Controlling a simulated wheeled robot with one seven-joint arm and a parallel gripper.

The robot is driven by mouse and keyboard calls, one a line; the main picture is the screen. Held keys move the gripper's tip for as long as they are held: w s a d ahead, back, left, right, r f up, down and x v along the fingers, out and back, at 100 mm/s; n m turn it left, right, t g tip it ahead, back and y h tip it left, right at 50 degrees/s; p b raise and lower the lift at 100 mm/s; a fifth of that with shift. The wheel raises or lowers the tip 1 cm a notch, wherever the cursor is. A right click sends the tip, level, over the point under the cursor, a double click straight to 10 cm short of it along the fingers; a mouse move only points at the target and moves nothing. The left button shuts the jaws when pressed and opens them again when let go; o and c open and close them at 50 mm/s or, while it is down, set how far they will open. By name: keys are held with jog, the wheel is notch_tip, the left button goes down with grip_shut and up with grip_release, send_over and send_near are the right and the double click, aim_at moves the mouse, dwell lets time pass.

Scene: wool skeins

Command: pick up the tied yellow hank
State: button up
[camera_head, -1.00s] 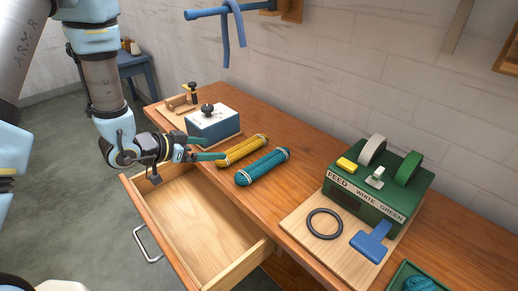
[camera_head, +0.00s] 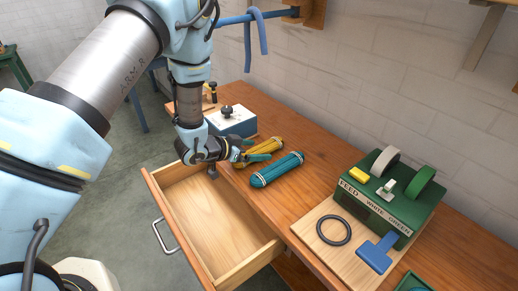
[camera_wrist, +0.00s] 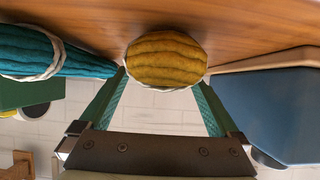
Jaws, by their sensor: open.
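The yellow hank (camera_head: 269,145) lies on the wooden bench beside the teal hank (camera_head: 277,169), tied with pale bands. In the wrist view the end of the yellow hank (camera_wrist: 166,60) faces me, centred between my two green fingertips. My gripper (camera_head: 254,150) is open at the near end of the yellow hank, with its fingers on either side of it. I cannot tell whether the fingers touch it. The teal hank also shows in the wrist view (camera_wrist: 85,66), to the left. My gripper partly hides the near end of the yellow hank in the head view.
A blue box with a white top and black knob (camera_head: 232,122) stands close to the left. An open, empty drawer (camera_head: 214,220) juts out below. A green feed machine (camera_head: 385,195), black ring (camera_head: 333,230) and blue paddle (camera_head: 377,252) are to the right.

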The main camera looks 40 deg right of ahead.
aim_at(255, 150)
jog(key=shift+c, duration=0.2)
jog(key=c, duration=1.4)
notch_tip(255, 150, up, 10)
jog(key=b, duration=0.2)
jog(key=shift+b, duration=0.3)
